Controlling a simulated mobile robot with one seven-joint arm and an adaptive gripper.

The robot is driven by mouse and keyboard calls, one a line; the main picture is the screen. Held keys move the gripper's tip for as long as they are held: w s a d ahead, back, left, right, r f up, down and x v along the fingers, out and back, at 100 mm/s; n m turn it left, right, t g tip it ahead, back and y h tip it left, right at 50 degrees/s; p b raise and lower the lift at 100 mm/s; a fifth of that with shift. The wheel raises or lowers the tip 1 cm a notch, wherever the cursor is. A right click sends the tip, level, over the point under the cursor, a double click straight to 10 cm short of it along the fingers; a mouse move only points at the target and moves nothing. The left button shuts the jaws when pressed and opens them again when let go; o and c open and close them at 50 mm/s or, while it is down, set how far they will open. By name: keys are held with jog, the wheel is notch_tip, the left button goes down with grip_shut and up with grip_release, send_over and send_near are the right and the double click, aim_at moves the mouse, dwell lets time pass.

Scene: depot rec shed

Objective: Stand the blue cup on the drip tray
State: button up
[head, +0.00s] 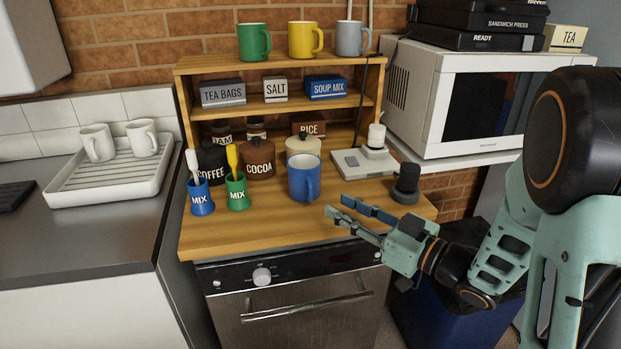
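The blue cup (302,183) stands upright on the wooden counter, its handle toward the right. The white drip tray (108,183) with a ribbed floor sits on the dark worktop at the left. Two white mugs (97,143) stand on its back part, and its front part is bare. My gripper (335,205) is to the right of the blue cup and a little nearer the front, with its fingers pointing left. The fingers are apart with nothing visible between them. They do not appear to touch the cup.
Blue (200,197) and green (236,191) MIX pots with utensils stand left of the cup. Canisters, including COCOA (258,159), stand behind. A shelf (282,104) above holds boxes and three mugs. A grey scale-like device (363,161) and dark round object (405,184) are at right.

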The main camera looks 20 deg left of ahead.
aim_at(306, 182)
jog(key=x, duration=0.8)
jog(key=shift+w+f+b, duration=0.15)
jog(key=shift+w+b, duration=0.15)
jog(key=shift+b, duration=0.1)
grip_shut()
